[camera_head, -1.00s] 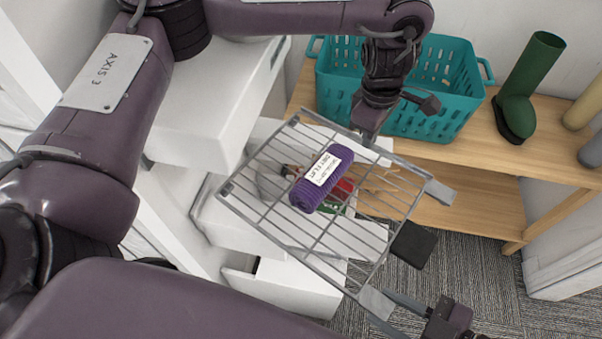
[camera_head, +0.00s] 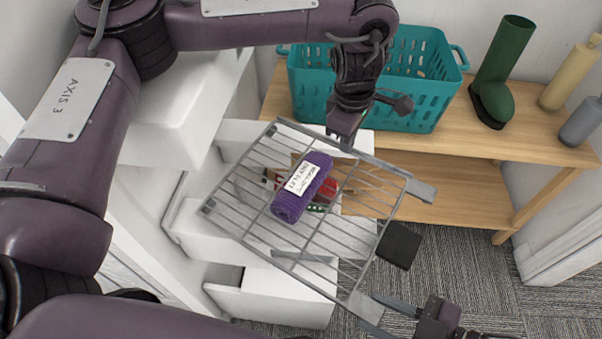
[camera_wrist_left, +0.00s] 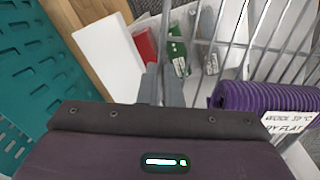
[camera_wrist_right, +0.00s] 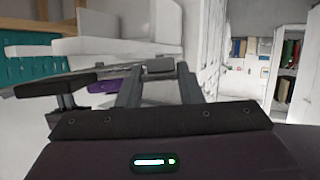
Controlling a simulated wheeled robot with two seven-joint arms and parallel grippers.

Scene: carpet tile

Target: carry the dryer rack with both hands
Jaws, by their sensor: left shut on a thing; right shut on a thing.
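The grey wire dryer rack (camera_head: 330,258) is held in the air, spanning between my two grippers, above white drawers. A rolled purple knit (camera_head: 302,188) with a white label lies on its bars; it also shows at the right of the left wrist view (camera_wrist_left: 262,97). My left gripper (camera_head: 343,138) is shut on the rack's far edge; its fingers (camera_wrist_left: 162,85) show in the left wrist view. My right gripper (camera_head: 392,312) is shut on the rack's near right corner. In the right wrist view its fingers (camera_wrist_right: 158,85) reach the rack's edge, seen nearly edge-on.
A teal basket (camera_head: 425,75), a green boot (camera_head: 500,70) and bottles (camera_head: 570,75) stand on a wooden bench (camera_head: 455,140) at the back. White open drawers (camera_head: 270,292) lie below the rack. Carpet (camera_head: 455,270) is clear at the right.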

